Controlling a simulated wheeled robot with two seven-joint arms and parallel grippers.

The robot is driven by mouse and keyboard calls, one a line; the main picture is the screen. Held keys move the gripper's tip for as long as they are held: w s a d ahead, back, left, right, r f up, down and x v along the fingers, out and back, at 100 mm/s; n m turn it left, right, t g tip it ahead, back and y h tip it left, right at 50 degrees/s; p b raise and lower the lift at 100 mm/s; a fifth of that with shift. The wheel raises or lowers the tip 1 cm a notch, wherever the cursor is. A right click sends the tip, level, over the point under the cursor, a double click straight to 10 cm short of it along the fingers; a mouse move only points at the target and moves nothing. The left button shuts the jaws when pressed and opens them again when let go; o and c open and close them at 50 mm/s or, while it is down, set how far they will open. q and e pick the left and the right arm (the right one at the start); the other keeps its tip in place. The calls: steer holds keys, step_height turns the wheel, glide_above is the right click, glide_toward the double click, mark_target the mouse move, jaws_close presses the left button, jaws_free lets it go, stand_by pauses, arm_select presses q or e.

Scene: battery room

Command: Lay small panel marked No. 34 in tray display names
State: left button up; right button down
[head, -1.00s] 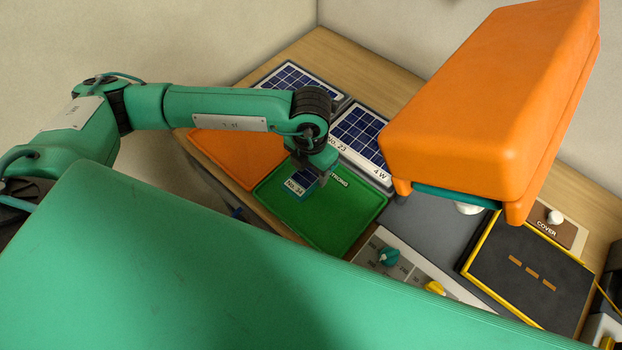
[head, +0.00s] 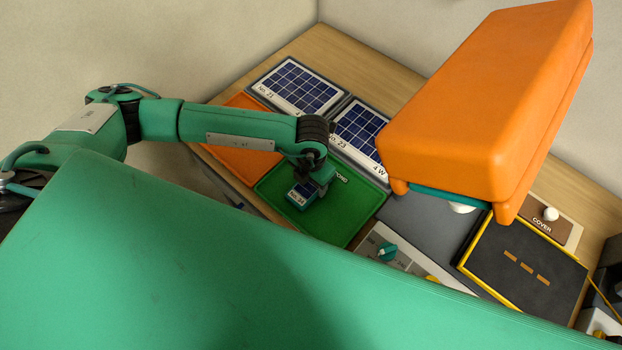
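The small panel marked No. 34 (head: 298,197) is a small dark-blue piece with a white label strip. My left gripper (head: 308,188) is shut on it, over the left part of the green tray (head: 340,222). I cannot tell whether the panel touches the tray floor. The green tray has white lettering on its far rim, partly hidden by the gripper; "RONG" or similar shows. An orange tray (head: 235,140) lies to its left, partly behind my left arm; no lettering shows on it. My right gripper is not in view.
Larger panels No. 21 (head: 300,86) and No. 23 (head: 358,128) lie behind the trays. A large orange block (head: 480,100) blocks the view at right. A knob panel (head: 408,262), a black yellow-edged board (head: 525,262) and a "COVER" plate (head: 541,222) lie at right.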

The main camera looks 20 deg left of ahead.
arm_select(q)
steer(key=o, duration=0.4)
steer(key=shift+r, duration=0.1)
steer(key=shift+r, duration=0.2)
step_height(320, 180, up, 12)
steer(key=b, duration=0.4)
steer(key=shift+f, duration=0.1)
